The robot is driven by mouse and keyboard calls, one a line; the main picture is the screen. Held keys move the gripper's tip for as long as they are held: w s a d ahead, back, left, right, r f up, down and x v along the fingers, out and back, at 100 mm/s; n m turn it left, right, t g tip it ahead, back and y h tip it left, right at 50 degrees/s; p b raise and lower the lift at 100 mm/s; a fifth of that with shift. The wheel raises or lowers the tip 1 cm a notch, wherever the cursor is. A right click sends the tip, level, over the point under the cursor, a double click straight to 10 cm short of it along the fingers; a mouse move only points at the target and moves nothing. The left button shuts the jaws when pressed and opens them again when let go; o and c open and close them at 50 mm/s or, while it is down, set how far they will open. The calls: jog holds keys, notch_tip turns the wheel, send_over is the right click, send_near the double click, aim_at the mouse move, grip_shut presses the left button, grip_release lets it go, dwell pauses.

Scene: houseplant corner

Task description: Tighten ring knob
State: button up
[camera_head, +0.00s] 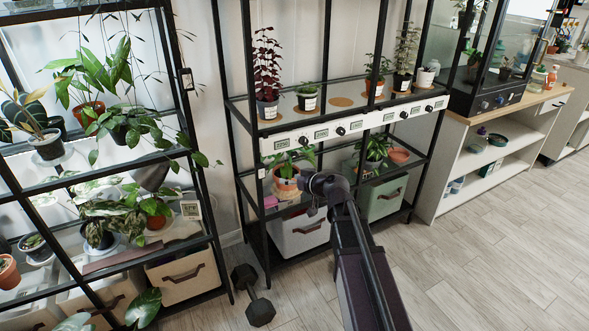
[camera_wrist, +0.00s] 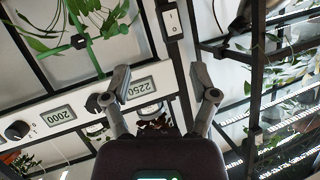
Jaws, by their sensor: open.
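Several dark round knobs sit on the white front strip (camera_head: 368,121) of the middle shelf, beside small displays. One knob is the leftmost (camera_head: 303,140); another stands further right (camera_head: 341,131). In the wrist view a dark knob (camera_wrist: 18,130) lies left of the display 2000, and another (camera_wrist: 92,103) lies by the display 2250, close to my left finger. A black knob-like hub (camera_wrist: 79,42) also sits on green bars. I cannot tell which is the ring knob. My gripper (camera_wrist: 160,76) is open and empty; it shows dark before the lower shelf (camera_head: 322,186).
A white switch (camera_wrist: 172,22) is on a black post between my fingers' directions. Potted plants stand on the shelf above and below the strip, one in an orange pot (camera_head: 285,187). A dumbbell (camera_head: 252,294) lies on the floor. Floor at the right is clear.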

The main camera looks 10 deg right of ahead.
aim_at(295, 156)
jog(key=w+d+f+m+t+h+b, duration=0.3)
jog(key=w+d+f+t+b, duration=0.2)
jog(key=w+d+b, duration=0.3)
jog(key=shift+d+t+b, duration=0.25)
jog(key=shift+t+b, duration=0.25)
jog(key=shift+b, duration=0.6)
jog(key=shift+w+f, duration=0.1)
jog(key=x, duration=1.3)
jog(key=shift+w, duration=0.35)
grip_shut()
jog(key=shift+a, duration=0.35)
jog(key=shift+d, duration=0.3)
